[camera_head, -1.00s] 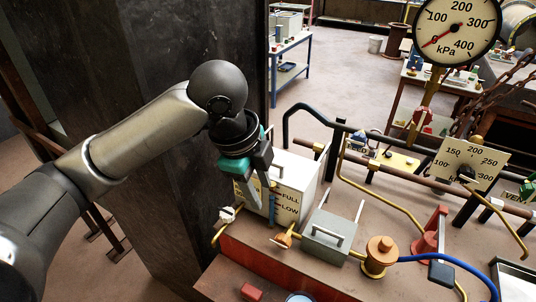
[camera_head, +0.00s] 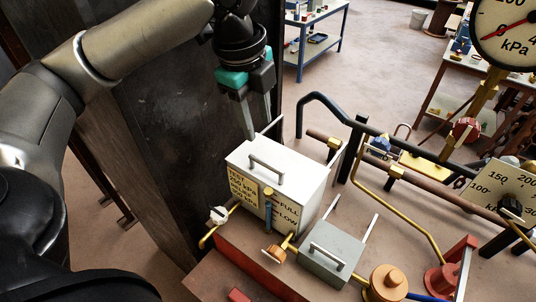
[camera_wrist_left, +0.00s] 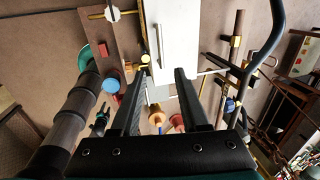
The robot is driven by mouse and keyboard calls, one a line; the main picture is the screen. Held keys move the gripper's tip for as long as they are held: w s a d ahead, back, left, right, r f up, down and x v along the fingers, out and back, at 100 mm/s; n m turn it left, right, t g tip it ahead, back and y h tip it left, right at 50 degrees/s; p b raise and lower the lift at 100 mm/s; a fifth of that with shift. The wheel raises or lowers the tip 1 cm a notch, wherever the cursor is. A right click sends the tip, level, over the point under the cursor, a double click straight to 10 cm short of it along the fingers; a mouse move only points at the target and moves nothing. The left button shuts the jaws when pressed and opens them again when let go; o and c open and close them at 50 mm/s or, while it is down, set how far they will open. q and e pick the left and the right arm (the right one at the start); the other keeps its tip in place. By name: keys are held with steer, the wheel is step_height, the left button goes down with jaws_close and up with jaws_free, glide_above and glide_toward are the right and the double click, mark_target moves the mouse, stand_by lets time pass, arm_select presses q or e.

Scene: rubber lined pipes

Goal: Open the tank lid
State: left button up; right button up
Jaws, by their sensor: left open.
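The tank (camera_head: 262,185) is a white box with a FULL/LOW level gauge and a text label on its front. Its white lid (camera_head: 300,172) lies flat and closed on top, with a grey bar handle (camera_head: 267,164). In the left wrist view the lid (camera_wrist_left: 180,50) and its handle (camera_wrist_left: 159,46) show just beyond the fingers. My left gripper (camera_head: 257,128) is open and empty, fingers pointing down, above the rear left part of the lid. It also shows in the left wrist view (camera_wrist_left: 160,72), its fingers apart with nothing between them. My right gripper is not in view.
A grey box with a handle (camera_head: 331,250) stands right of the tank on the red-edged bench. A white-knobbed valve (camera_head: 217,215) is at the tank's left. A dark pillar (camera_head: 165,120) rises behind left. Pipes (camera_head: 325,105) and gauges (camera_head: 505,35) fill the right.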

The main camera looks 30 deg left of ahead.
mark_target(267, 164)
arm_select(q)
steer(key=f, duration=0.3)
steer(key=w+f, duration=0.1)
steer(key=f, duration=0.3)
steer(key=w+f+b, duration=0.1)
steer(key=f, duration=0.2)
steer(key=shift+f, duration=0.15)
steer(key=shift+w+f, duration=0.2)
steer(key=shift+f, duration=0.6)
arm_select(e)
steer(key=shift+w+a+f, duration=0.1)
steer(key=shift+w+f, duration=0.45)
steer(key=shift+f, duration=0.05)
arm_select(q)
jaws_close()
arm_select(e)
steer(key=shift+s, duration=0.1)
